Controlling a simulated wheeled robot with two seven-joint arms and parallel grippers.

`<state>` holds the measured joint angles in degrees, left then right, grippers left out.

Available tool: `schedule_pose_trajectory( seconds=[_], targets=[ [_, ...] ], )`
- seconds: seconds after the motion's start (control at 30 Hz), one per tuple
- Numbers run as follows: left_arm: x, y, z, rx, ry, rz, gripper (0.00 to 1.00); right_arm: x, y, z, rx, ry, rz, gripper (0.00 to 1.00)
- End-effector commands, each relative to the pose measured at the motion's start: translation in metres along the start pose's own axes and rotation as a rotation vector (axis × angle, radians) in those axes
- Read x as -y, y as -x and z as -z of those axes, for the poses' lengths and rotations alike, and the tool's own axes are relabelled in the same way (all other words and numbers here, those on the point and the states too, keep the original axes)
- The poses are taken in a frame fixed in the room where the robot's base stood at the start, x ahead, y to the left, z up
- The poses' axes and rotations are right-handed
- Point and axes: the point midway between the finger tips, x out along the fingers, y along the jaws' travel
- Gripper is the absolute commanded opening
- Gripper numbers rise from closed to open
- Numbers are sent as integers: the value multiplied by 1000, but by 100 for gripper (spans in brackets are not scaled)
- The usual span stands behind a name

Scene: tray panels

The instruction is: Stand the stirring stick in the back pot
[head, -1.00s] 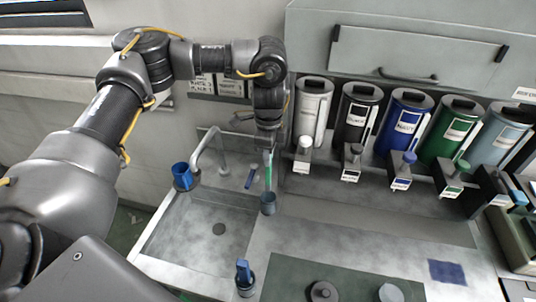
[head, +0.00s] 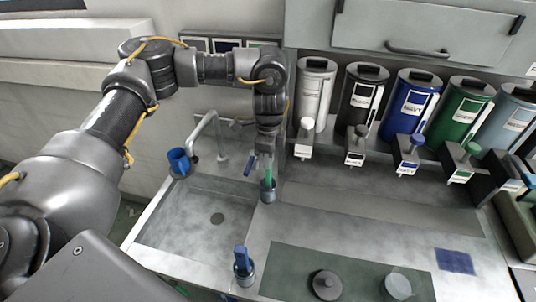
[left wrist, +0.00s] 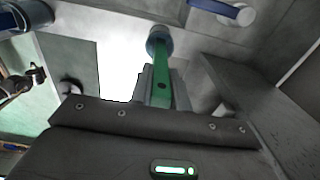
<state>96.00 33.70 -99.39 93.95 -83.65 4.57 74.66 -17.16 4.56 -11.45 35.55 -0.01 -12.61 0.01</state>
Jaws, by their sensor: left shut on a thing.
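The stirring stick (head: 268,173) is green and held roughly upright in my left gripper (head: 266,157). The back pot (head: 268,194) is a small blue-grey cup at the right edge of the sink, directly below the gripper. The stick's lower end appears to be inside the pot's mouth; how deep it reaches is hidden. In the left wrist view the stick (left wrist: 162,88) runs from the jaws to the pot (left wrist: 159,33). My left gripper is shut on the stick's upper part.
A sink (head: 190,226) with a curved tap (head: 207,126) lies left of the pot, with a blue mug (head: 179,162) on its rim. A front pot (head: 244,274) holds a blue item. Several dispensers (head: 408,107) line the back right. The counter between is clear.

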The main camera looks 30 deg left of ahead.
Motion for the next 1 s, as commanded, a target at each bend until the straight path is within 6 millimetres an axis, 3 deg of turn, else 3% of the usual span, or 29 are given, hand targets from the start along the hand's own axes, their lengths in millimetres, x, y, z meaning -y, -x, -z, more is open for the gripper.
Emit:
schedule_pose_trajectory(
  seconds=[0.37, 0.4, 0.57, 0.87, 1.0],
  targets=[
    [0, -4, 0, 0, 0, 0, 0, 0, -1, -1, 1, 0, 0, 0],
    [0, -4, 0, 0, 0, 0, 23, 0, -1, -1, 1, 0, 0, 0],
    [0, -4, 0, 0, 0, 0, 43, 0, -1, -1, 1, 0, 0, 0],
    [0, -2, 0, 0, -1, 1, 43, 0, -2, -1, 1, 0, 0, 0],
    [1, 13, 0, 0, -2, 5, 43, 0, -4, -1, 1, 0, 0, 0]
  ],
)
